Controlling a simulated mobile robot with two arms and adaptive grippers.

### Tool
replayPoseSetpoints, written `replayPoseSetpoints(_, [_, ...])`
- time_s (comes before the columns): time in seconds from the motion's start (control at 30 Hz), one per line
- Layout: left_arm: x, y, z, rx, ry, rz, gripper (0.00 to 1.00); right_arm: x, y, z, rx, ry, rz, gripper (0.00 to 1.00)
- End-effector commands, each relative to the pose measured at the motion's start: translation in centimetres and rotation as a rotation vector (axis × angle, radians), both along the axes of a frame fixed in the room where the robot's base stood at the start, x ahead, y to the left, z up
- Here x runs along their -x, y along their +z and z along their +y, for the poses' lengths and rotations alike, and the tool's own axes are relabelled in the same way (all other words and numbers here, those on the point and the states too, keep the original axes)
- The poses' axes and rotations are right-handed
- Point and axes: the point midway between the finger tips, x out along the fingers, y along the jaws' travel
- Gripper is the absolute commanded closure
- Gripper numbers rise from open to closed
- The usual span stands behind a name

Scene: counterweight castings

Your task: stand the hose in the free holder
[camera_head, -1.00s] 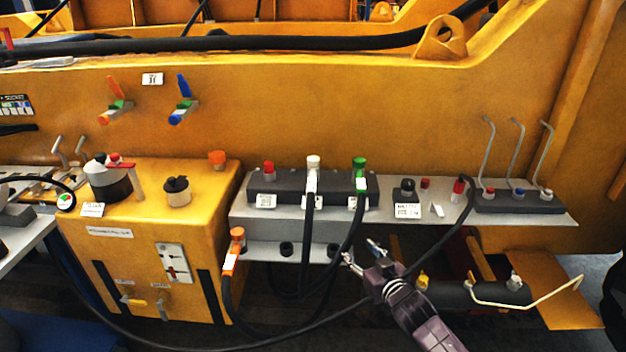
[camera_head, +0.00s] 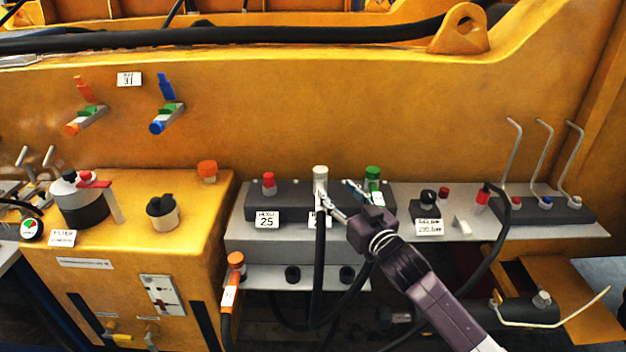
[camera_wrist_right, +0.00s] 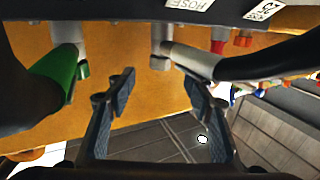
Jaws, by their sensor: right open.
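The white-collared hose (camera_head: 320,215) is plugged at the dark block's middle port and hangs down in black. Its white sleeve also shows in the right wrist view (camera_wrist_right: 190,60). A green-collared hose (camera_head: 372,180) is at the port to its right. An orange-collared hose (camera_head: 229,292) stands at the left end of the lower grey shelf (camera_head: 262,277). Dark, empty-looking holders (camera_head: 292,273) and (camera_head: 347,273) sit on that shelf. My right gripper (camera_head: 338,193) is open and close to the white-collared hose, with nothing held. My left gripper is not in view.
The dark port block (camera_head: 290,201) carries a red-capped port (camera_head: 268,183) and labels. To the right are a gauge knob (camera_head: 428,198), a red-ended hose (camera_head: 482,197) and three tall levers (camera_head: 543,155). A yellow cabinet (camera_head: 125,210) stands left. Hoses hang below the shelf.

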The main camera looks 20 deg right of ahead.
Motion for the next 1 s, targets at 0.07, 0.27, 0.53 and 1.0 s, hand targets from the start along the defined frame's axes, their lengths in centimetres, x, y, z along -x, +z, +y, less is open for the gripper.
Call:
replayPoseSetpoints(0.07, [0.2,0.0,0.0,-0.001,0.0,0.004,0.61,0.0,0.0,0.0,0.0,0.0,0.001,0.52])
replayPoseSetpoints(0.27, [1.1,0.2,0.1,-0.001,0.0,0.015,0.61,-1.6,0.1,0.2,-0.002,-0.001,-0.001,0.52])
replayPoseSetpoints(0.53, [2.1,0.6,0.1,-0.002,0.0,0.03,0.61,-3.6,0.3,0.6,0.0,-0.001,0.0,0.52])
replayPoseSetpoints(1.0, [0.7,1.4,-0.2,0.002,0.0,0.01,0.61,-7.7,0.4,1.3,0.0,0.0,0.001,0.52])
